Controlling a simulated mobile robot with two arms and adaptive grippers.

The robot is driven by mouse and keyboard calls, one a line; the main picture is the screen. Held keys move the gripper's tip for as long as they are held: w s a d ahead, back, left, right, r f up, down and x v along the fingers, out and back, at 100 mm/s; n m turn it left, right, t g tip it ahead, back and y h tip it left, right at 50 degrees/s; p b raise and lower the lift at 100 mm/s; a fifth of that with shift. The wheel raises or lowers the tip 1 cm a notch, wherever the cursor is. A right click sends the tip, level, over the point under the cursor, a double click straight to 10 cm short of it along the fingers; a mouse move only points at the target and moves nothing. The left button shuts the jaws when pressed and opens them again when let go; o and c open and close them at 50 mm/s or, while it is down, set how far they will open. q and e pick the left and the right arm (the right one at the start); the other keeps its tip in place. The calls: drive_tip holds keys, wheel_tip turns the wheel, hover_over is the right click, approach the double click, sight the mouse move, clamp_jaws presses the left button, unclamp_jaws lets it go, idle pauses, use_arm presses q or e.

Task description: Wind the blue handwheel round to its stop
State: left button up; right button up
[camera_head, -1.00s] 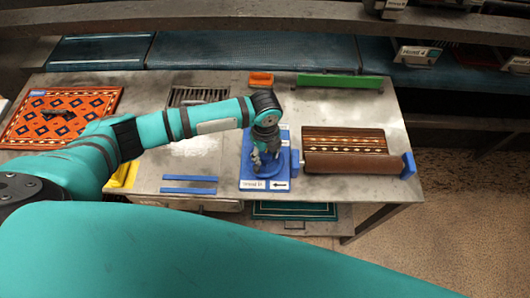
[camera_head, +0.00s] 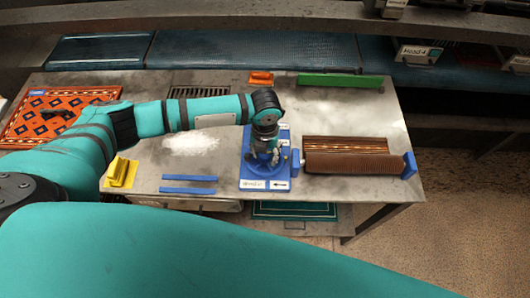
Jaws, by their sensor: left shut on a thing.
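The blue handwheel (camera_head: 250,172) lies on a blue base plate (camera_head: 251,185) with white labels, one of them bearing an arrow. My left gripper (camera_head: 266,157) points down over the wheel and is shut on its rim or knob; the jaws and wrist hide which. A brown roller (camera_head: 355,164) stands to the right of the wheel between blue end blocks. A narrow strip of patterned brown rug (camera_head: 345,143) shows behind the roller. My right gripper is not in view.
An orange patterned rug (camera_head: 40,118) lies at the left. A yellow block (camera_head: 121,173), two blue strips (camera_head: 188,179), white powder (camera_head: 190,142), an orange block (camera_head: 260,78) and a green bar (camera_head: 340,80) are on the metal table. The right end (camera_head: 385,112) is mostly clear.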

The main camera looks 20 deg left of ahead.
use_arm(q)
drive_tip(key=m, duration=0.4)
drive_tip(key=shift+b, duration=0.4)
drive_tip(key=shift+m+b, duration=0.3)
drive_tip(key=shift+m, duration=1.5)
drive_tip(key=o, duration=0.9)
drive_tip(key=shift+r, duration=0.1)
wheel_tip(320, 180, up, 12)
drive_tip(key=shift+f, duration=0.1)
